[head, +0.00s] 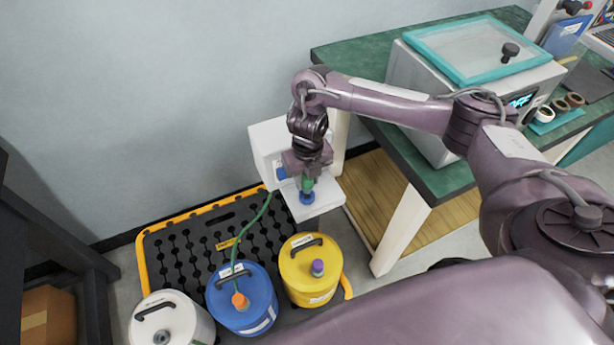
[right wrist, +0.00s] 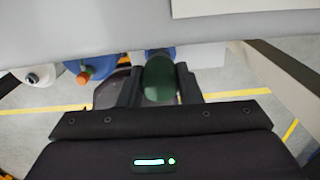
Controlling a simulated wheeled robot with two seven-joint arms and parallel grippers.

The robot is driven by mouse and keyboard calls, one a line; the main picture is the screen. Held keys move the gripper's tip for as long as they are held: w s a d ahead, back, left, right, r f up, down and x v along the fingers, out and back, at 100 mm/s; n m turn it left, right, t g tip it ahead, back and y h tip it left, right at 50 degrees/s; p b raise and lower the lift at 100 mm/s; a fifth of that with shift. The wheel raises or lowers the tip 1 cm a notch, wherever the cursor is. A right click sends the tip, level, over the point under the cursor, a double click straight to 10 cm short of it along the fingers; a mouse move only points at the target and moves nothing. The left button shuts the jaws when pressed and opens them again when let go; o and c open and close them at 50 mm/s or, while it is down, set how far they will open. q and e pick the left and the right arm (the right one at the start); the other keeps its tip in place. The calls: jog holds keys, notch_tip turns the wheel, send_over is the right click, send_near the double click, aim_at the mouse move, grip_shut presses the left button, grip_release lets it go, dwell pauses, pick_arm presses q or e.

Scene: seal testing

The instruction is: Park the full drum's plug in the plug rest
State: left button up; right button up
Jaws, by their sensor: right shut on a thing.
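My right gripper (head: 307,179) is shut on a green plug (head: 308,185), which also shows between the fingers in the right wrist view (right wrist: 159,80). Directly below the plug is a round blue holder (head: 307,198), apparently the plug rest, on the white ledge (head: 326,201) of a white box. I cannot tell whether the plug is seated in it or just above it. A blue drum (head: 228,298) has an orange fitting (head: 240,300) with a green hose. A yellow drum (head: 305,260) carries a purple plug (head: 318,267). A white drum (head: 180,310) has a grey fitting. My left gripper is out of view.
The green hose (head: 252,222) rises from the blue drum toward the white box (head: 266,150). A green-topped bench (head: 350,52) with a lidded machine (head: 470,70) stands at right. Dark shelving (head: 60,240) is at left.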

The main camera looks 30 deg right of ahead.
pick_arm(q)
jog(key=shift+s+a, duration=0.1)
